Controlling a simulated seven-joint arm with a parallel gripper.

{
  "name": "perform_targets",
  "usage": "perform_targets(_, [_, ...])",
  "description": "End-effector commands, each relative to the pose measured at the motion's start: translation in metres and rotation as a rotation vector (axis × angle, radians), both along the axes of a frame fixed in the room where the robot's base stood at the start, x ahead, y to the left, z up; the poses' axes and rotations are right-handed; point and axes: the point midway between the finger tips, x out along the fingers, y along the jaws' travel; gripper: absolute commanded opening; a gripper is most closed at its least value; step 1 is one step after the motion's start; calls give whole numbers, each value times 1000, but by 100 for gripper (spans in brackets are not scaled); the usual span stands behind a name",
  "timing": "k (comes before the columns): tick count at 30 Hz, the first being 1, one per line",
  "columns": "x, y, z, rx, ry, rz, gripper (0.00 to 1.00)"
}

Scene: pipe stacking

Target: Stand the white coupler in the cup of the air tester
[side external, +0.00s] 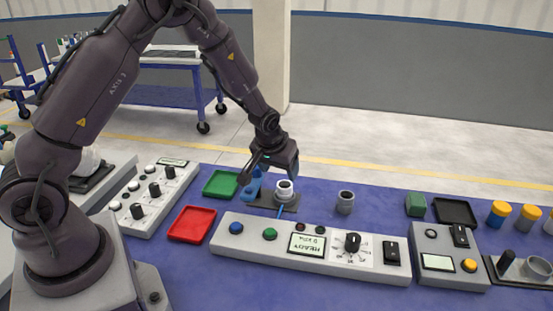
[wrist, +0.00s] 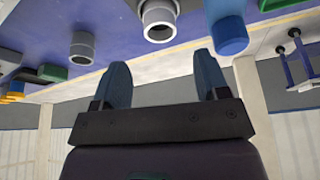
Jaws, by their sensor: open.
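The white coupler (side external: 285,186) stands upright at the grey cup of the air tester (side external: 292,207), its open top facing up. How deep it sits in the cup cannot be told. In the wrist view the coupler (wrist: 159,18) shows as a pale ring beyond my fingertips, in line with the gap between them. My gripper (side external: 257,168) is open and empty, above and left of the coupler and apart from it. Its two fingers stand wide apart in the wrist view (wrist: 161,62). The tester's blue part (side external: 252,185) is left of the coupler, just below my gripper.
A grey pipe fitting (side external: 345,202) stands right of the tester. A green tray (side external: 220,184) and a red tray (side external: 192,224) lie to the left. A long control panel (side external: 310,248) lies in front. A green block (side external: 416,205) and a black tray (side external: 455,212) are farther right.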

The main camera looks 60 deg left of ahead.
Motion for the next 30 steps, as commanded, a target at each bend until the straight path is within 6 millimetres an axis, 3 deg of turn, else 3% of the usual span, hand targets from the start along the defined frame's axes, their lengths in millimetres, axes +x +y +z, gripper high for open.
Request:
perform_targets(6, [-11,-6,30,0,-1,0,68])
perform_targets(14, [-15,-10,44,-5,-3,-5,68])
perform_targets(17, [-22,-18,69,-20,-15,-29,68])
perform_targets(23, [-68,-48,150,-59,-45,-144,68])
perform_targets(27, [-116,-69,196,-63,-63,-251,68])
perform_targets(30, [-153,-82,220,-52,-77,-331,68])
